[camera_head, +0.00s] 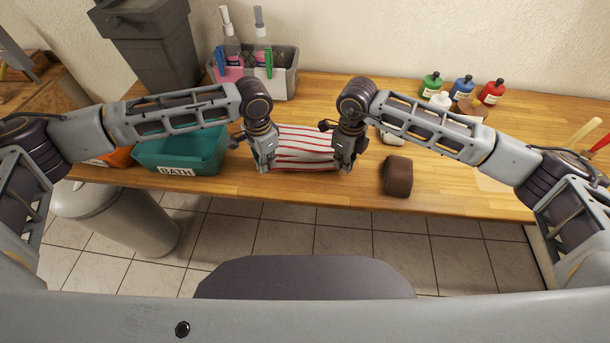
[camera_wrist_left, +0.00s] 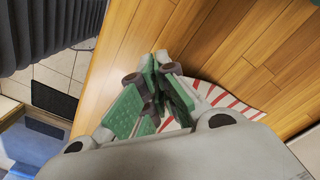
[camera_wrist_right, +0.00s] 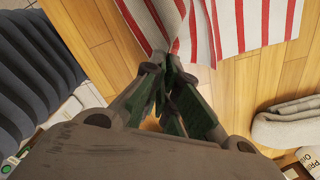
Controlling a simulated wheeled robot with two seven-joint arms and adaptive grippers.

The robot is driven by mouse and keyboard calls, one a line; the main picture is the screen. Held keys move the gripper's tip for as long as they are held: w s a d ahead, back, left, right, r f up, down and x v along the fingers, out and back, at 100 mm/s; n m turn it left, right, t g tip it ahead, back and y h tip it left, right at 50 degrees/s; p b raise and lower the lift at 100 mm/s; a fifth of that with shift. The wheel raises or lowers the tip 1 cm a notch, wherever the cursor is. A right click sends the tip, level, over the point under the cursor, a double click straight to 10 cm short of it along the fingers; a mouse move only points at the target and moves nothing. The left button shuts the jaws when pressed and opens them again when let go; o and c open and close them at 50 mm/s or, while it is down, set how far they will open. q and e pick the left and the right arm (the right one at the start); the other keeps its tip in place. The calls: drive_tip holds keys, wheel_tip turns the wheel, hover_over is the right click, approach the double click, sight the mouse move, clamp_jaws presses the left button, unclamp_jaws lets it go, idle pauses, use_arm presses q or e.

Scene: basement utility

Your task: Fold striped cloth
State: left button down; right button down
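The striped cloth (camera_head: 303,150), white with red stripes, is on the wooden table near its front edge, between my two grippers. My left gripper (camera_head: 265,166) is at its left front corner. In the left wrist view its fingers (camera_wrist_left: 163,62) are together and the cloth (camera_wrist_left: 222,97) narrows towards their tips, so it looks shut on the cloth. My right gripper (camera_head: 346,166) is at the right front corner. In the right wrist view its fingers (camera_wrist_right: 162,68) are shut on a gathered bit of the cloth (camera_wrist_right: 240,22). The pinched corners are partly hidden by the fingers.
A teal bin (camera_head: 183,152) stands left of the cloth, and a grey caddy (camera_head: 284,84) with bottles behind it. Several small bottles (camera_head: 462,87) stand at the back right.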

use_arm(q)
drive_tip(key=shift+r+p, duration=0.65)
drive_tip(key=shift+r, duration=0.1)
use_arm(e)
drive_tip(key=shift+r, duration=0.75)
use_arm(q)
drive_tip(key=shift+r+p, duration=0.45)
use_arm(e)
drive_tip(key=shift+r, duration=0.45)
